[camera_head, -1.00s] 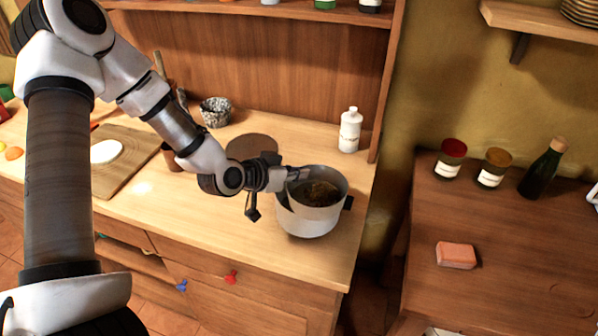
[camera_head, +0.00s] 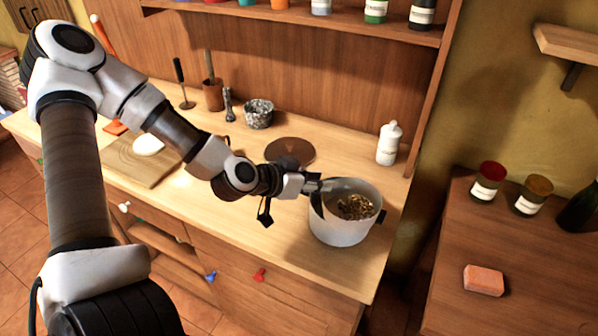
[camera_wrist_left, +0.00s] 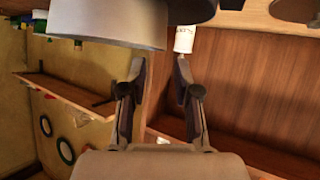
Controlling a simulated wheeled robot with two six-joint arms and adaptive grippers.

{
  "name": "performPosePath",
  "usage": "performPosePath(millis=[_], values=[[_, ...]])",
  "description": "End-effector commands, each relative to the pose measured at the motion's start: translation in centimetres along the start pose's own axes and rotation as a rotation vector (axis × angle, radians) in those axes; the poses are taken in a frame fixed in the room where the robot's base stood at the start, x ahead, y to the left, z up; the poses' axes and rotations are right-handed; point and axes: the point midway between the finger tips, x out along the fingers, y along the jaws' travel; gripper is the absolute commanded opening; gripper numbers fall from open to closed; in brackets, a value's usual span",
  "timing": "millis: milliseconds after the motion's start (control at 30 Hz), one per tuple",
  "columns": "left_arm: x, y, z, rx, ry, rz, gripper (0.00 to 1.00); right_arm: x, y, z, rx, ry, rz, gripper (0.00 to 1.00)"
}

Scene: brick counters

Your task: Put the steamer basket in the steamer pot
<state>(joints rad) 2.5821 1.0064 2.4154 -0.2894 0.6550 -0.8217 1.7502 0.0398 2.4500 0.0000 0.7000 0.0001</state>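The white steamer pot (camera_head: 336,232) stands on the wooden counter near its right end, with dark side handles. A golden-brown, rough-textured thing (camera_head: 356,207) lies inside it; I cannot tell whether this is the steamer basket or food. My left gripper (camera_head: 318,186) is at the pot's upper left rim. In the left wrist view the fingers (camera_wrist_left: 160,68) are apart with nothing visible between them. A pale rounded wall, seemingly the pot (camera_wrist_left: 105,25), shows just beyond the left finger. Whether a finger touches the rim is unclear. My right gripper is not in view.
A flat brown disc (camera_head: 290,152), a speckled bowl (camera_head: 258,114) and a white bottle (camera_head: 389,144) stand behind the pot. A cutting board (camera_head: 140,165) lies at left. A sponge (camera_head: 484,280) and jars (camera_head: 489,182) sit on the separate right counter.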

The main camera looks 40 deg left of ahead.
Motion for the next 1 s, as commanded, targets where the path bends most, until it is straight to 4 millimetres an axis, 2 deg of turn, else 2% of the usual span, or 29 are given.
performPosePath(millis=[33, 400, 500, 667, 767, 867, 1000], values=[[-1.2, 0.1, -0.8, -0.012, 0.004, 0.002, 0.31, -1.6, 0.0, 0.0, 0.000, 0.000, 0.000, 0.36], [-5.7, 0.1, -0.9, -0.007, 0.000, 0.003, 0.31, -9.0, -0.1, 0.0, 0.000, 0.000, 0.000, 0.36], [-6.2, 0.1, -0.5, -0.004, 0.000, 0.002, 0.31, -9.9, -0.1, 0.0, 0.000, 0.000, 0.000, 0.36], [-6.3, 0.1, 0.6, -0.002, -0.038, 0.003, 0.31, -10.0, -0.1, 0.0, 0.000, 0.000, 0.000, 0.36], [-6.1, 0.5, 2.9, -0.024, -0.153, 0.004, 0.31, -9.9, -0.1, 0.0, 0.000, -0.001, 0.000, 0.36], [-6.0, 1.5, 6.7, -0.067, -0.339, -0.009, 0.31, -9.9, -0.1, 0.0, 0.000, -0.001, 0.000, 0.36], [-6.3, 3.9, 12.9, -0.129, -0.613, -0.062, 0.31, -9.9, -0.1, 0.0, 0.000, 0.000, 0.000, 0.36]])
